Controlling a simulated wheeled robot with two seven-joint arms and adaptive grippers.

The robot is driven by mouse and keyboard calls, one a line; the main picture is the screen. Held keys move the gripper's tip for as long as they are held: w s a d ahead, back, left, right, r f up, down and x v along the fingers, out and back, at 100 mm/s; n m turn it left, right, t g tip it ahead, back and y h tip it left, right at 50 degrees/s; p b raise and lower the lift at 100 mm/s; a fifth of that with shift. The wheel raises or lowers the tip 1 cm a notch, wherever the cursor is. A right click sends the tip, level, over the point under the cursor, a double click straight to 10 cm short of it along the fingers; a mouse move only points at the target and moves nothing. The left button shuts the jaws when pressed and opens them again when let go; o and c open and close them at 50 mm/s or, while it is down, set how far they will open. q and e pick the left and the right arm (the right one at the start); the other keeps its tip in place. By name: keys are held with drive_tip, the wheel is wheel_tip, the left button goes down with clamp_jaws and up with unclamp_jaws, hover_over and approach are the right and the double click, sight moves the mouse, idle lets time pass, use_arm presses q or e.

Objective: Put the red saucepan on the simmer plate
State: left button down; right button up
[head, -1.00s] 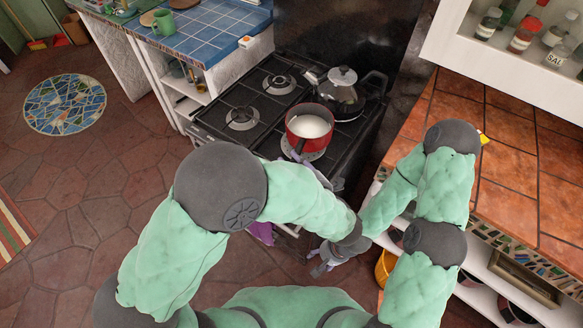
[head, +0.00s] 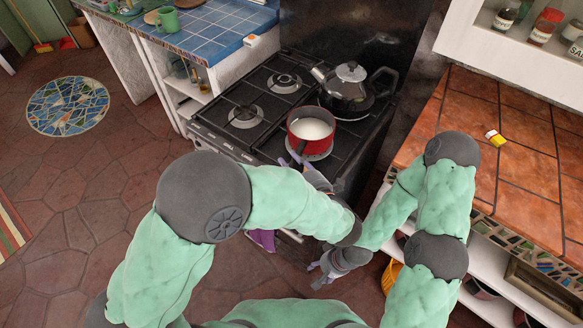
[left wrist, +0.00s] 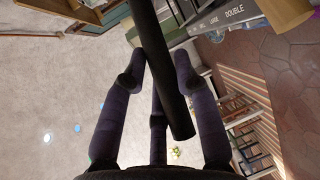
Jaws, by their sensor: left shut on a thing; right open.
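The red saucepan (head: 297,129), with white liquid inside, is upright at the front right of the stove. A pale round disc, apparently the simmer plate (head: 321,156), shows below its front side; I cannot tell whether the pan touches it. My left gripper (head: 299,160) is at the pan's near side, partly hidden by my arm. In the left wrist view its dark fingers (left wrist: 157,78) are shut on the black saucepan handle (left wrist: 156,45). My right gripper (head: 322,274) is open and empty, low in front of the stove.
A silver-lidded dark kettle (head: 348,90) stands behind the saucepan. The left burners (head: 245,117) are bare.

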use_arm(q)
drive_tip(key=shift+w+f+b, duration=0.1)
drive_tip(key=shift+f+b, duration=0.3)
drive_tip(key=shift+b, duration=0.1)
use_arm(e)
drive_tip(key=shift+s+f, duration=0.15)
drive_tip(key=shift+f, duration=0.7)
use_arm(q)
drive_tip(key=c, duration=1)
unclamp_jaws()
drive_tip(key=shift+a+f, duration=0.1)
drive_tip(key=shift+f, duration=0.1)
drive_tip(key=shift+o, duration=0.2)
